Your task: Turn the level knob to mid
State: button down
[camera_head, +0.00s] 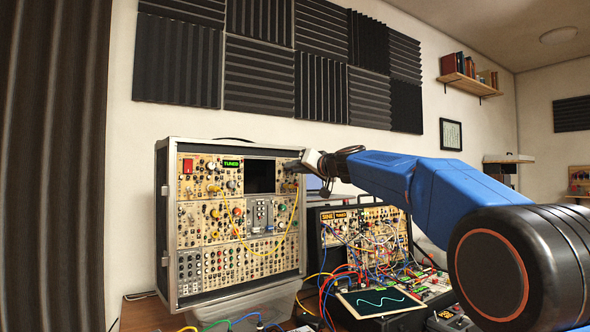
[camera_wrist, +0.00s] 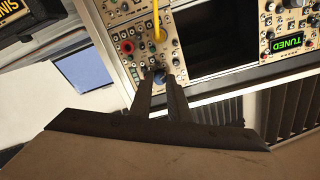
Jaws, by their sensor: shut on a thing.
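My gripper (camera_head: 293,164) is at the upper right edge of this panel. In the head view, the gripper and arm hide the knob.
A yellow cable (camera_wrist: 158,22) plugs in close to the knob, and a dark screen (camera_head: 260,176) lies beside it. A green "TUNED" display (camera_head: 231,163) is further left. A second, open synth case (camera_head: 362,235) with many patch cables stands below my arm.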

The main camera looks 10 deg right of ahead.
jog(key=m, duration=2.1)
jog(key=shift+d+f+m+g+y, duration=0.1)
jog(key=shift+d+m+g+y, duration=0.05)
jog(key=shift+m+g+y, duration=0.2)
jog(key=shift+m, duration=0.25)
jog(key=c, duration=1.7)
grip_release()
jog(key=shift+o, duration=0.2)
jog(key=f+v, duration=0.1)
jog(key=v, duration=1.6)
jog(key=shift+r, duration=0.25)
jog(key=shift+s+d, duration=0.15)
